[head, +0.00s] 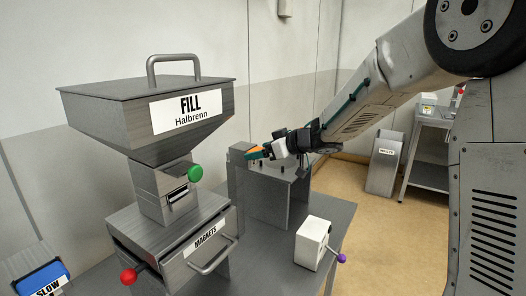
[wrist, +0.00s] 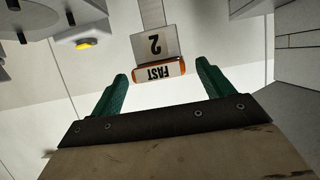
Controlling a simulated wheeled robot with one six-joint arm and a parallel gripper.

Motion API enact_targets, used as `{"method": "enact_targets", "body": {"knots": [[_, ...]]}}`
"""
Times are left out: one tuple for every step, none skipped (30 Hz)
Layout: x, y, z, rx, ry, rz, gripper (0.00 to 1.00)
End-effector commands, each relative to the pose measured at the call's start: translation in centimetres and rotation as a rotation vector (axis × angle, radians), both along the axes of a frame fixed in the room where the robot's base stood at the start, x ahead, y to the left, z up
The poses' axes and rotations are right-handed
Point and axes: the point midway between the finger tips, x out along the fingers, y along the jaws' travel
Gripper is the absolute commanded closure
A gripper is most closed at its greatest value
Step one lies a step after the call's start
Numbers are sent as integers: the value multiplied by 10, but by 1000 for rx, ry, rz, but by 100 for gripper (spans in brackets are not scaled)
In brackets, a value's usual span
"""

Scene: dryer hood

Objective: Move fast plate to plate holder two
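The orange-edged FAST plate (wrist: 158,73) appears upside down in the wrist view, against a pale holder (wrist: 155,44) marked 2. I cannot tell whether the plate is fully seated in it. My gripper (wrist: 161,80) is open: its two green fingers stand on either side of the plate with a gap at each side. In the head view my gripper (head: 259,152) is at the centre, above a grey metal box, with a bit of the orange plate (head: 256,149) showing near its fingertips. Holder two cannot be made out there.
A hopper marked FILL (head: 150,112) stands left, above a MAGNETS drawer (head: 206,248). A blue SLOW plate (head: 42,277) is at lower left. A white box with a purple-knobbed lever (head: 313,243) sits on the bench.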

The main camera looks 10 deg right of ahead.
Motion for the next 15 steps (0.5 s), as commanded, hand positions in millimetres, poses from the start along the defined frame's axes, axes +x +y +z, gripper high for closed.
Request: {"method": "enact_targets", "body": {"knots": [[0, 0, 0, 0, 0, 0, 20], [0, 0, 0, 0, 0, 0, 20], [0, 0, 0, 0, 0, 0, 20], [0, 0, 0, 0, 0, 0, 20], [0, 0, -1, -1, 1, 0, 20], [-1, -1, 0, -1, 1, 0, 20], [-1, -2, 0, -1, 0, -1, 20], [-2, -3, 1, -1, 0, -1, 20], [-5, -5, 2, -1, 0, -1, 20], [-7, -8, 4, 0, 0, -1, 20], [-10, -11, 6, -1, -1, -2, 20], [-14, -15, 9, 1, -1, -3, 20], [-18, -19, 11, 0, -2, -3, 20], [-21, -22, 13, -1, -1, -2, 20], [-26, -27, 16, -1, -2, -3, 20]]}}
